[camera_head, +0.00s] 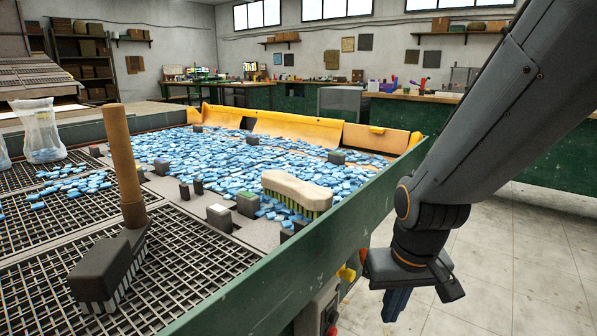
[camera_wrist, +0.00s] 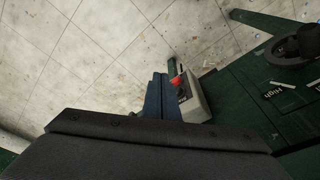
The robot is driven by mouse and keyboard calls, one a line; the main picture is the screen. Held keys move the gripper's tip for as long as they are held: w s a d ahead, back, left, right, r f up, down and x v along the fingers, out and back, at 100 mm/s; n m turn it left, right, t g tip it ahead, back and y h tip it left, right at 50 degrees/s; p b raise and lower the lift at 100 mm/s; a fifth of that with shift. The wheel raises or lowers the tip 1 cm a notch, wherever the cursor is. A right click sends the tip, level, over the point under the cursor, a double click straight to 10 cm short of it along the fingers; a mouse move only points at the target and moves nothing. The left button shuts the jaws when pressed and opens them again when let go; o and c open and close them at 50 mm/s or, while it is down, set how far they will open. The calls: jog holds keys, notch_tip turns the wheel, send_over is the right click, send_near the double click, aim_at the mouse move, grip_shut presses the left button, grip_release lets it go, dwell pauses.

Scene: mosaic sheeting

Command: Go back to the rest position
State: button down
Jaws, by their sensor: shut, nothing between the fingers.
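My gripper (camera_head: 397,303) hangs down at the right of the head view, outside the green table edge (camera_head: 300,250) and over the tiled floor. Its blue fingers are together and empty. In the wrist view the fingers (camera_wrist: 160,97) point down over the floor, beside a grey control box with a red button (camera_wrist: 176,81). The gripper is apart from everything on the table.
Many blue mosaic tiles (camera_head: 235,155) cover the table. A cream brush (camera_head: 296,190) with green bristles and a wooden-handled brush (camera_head: 125,170) stand on it. A clear bag (camera_head: 42,130) is at the left. The floor (camera_head: 500,270) at right is clear.

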jog(key=s+a+r+n+g+p, duration=0.1)
jog(key=s+a+r+n+g, duration=0.15)
jog(key=s+a+r, duration=0.65)
jog(key=d+r+m+p, duration=0.3)
jog(key=d+r+p, duration=0.6)
jog(key=p, duration=1)
jog(key=shift+s+d+r+p, duration=0.35)
jog(key=shift+s+d, duration=0.1)
jog(key=shift+d, duration=0.65)
